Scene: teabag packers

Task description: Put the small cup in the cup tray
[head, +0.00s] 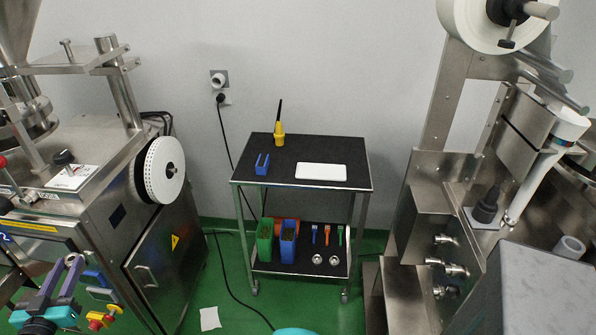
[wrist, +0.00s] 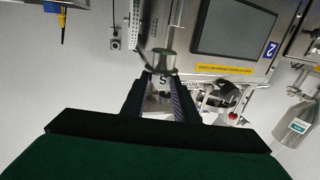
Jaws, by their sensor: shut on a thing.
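In the wrist view, my gripper (wrist: 162,84) is shut on a small grey metal cup (wrist: 161,61) at its fingertips. A dark letter S shows just below the cup, between the fingers. In the head view, my gripper (head: 73,263) is at the lower left, in front of the left machine; the cup cannot be made out there. A flat white tray (head: 321,171) lies on the black top of the cart, far to the right of my gripper. I cannot tell for certain whether it is the cup tray. No cup is visible on it.
The cart (head: 345,186) also bears a blue holder (head: 262,165) and a yellow tool (head: 279,134). Its lower shelf holds a green bin (head: 265,243), a blue bin (head: 288,243), colored scoops and small metal pieces. Steel machines stand left (head: 120,220) and right (head: 430,220); green floor lies between.

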